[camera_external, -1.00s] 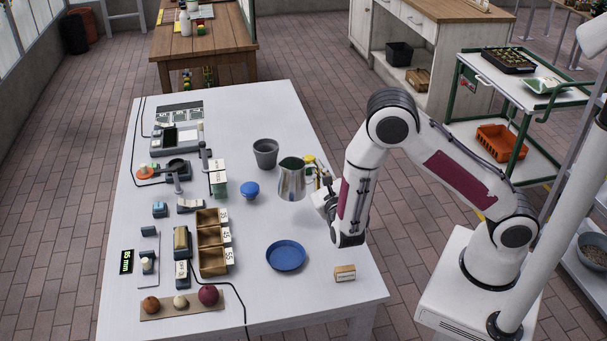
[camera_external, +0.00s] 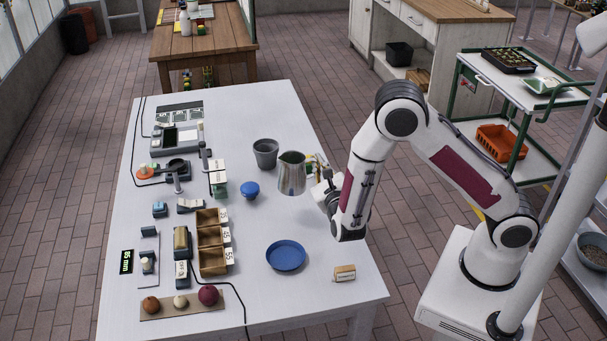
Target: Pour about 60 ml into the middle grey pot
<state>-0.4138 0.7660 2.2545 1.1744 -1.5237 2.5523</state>
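A silver metal pitcher (camera_external: 291,175) is held by my gripper (camera_external: 317,186), which grips it from the right side. The pitcher looks close to upright, with its spout toward the left, and appears raised above the white table. Its contents cannot be made out. A grey pot (camera_external: 265,154) stands on the table just behind and left of the pitcher, apart from it. It is the only clear grey pot I see. My fingers are small and partly hidden beside the pitcher.
A blue-lidded item (camera_external: 250,190) stands left of the pitcher. A blue plate (camera_external: 286,256) and a small box (camera_external: 345,272) lie nearer the front. Wooden bins (camera_external: 212,258) and several devices fill the table's left side. Small yellow items show behind my gripper.

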